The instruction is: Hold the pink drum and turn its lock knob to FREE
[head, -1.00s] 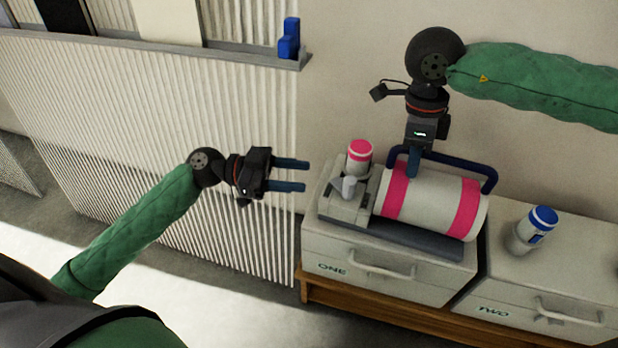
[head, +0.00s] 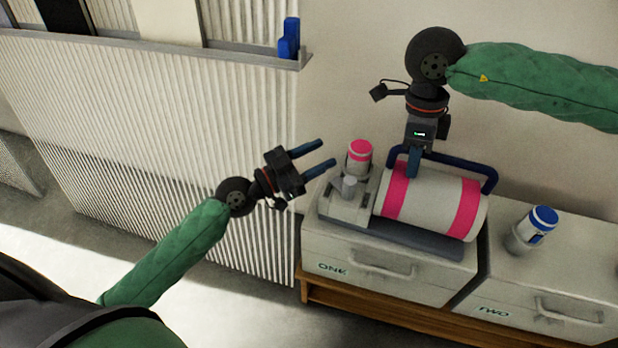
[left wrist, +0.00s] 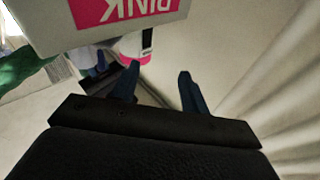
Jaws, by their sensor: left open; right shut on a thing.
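The pink drum (head: 432,202), pale with two pink bands, lies on its side in a grey cradle on the cabinet marked ONE. A light grey knob (head: 348,187) stands up from the block (head: 345,207) at its left end; the lock marking is too small to read. My right gripper (head: 413,165) is shut on the blue handle (head: 460,163) above the drum. My left gripper (head: 328,153) is open and empty, left of the block and apart from it. The left wrist view shows its two fingers (left wrist: 158,88) with nothing between them, and a pink panel (left wrist: 125,14) lettered PINK, upside down.
A pink-capped canister (head: 359,157) stands behind the knob, close to my left fingers. A blue-capped canister (head: 536,228) stands on the cabinet marked TWO (head: 555,292). A ribbed panel (head: 150,130) with a ledge is at left.

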